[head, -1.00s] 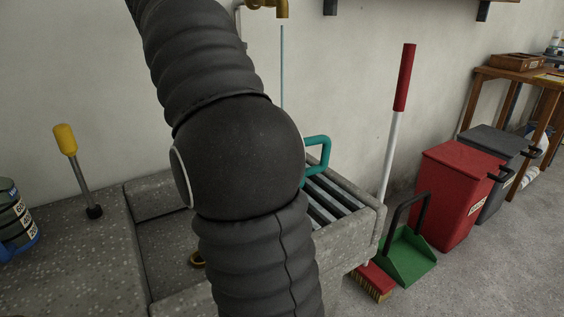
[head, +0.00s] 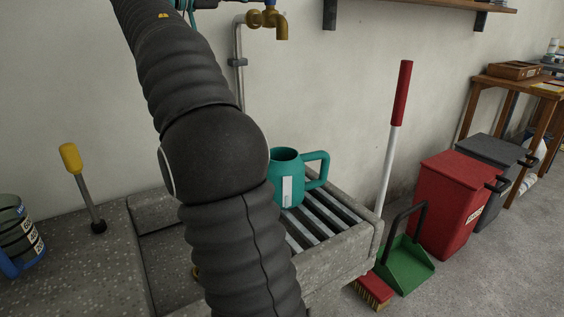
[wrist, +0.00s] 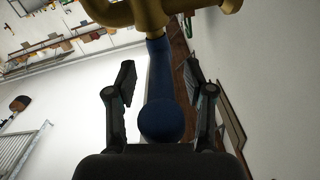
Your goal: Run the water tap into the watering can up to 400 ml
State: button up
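The teal watering can (head: 283,165) stands upright on the slatted grate, below the brass water tap (head: 268,18). A pale strip is on its side; I cannot read a water level. No stream shows below the spout now. The tap's blue handle is cut by the top edge of the head view. In the wrist view the blue handle (wrist: 161,118) lies between the fingers of my gripper (wrist: 160,88), with gaps on both sides. My gripper is open. The brass tap body (wrist: 150,12) shows above it.
My arm hides part of the stone sink (head: 340,255). A red-handled broom (head: 402,95), green dustpan (head: 408,262), and red bin (head: 450,200) stand right. A shelf (head: 420,5) is above.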

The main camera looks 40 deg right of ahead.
jog(key=shift+a, duration=0.15)
jog(key=v, duration=0.6)
jog(key=shift+a, duration=0.35)
dwell(0.6)
jog(key=shift+w, duration=0.1)
jog(key=v, duration=1.2)
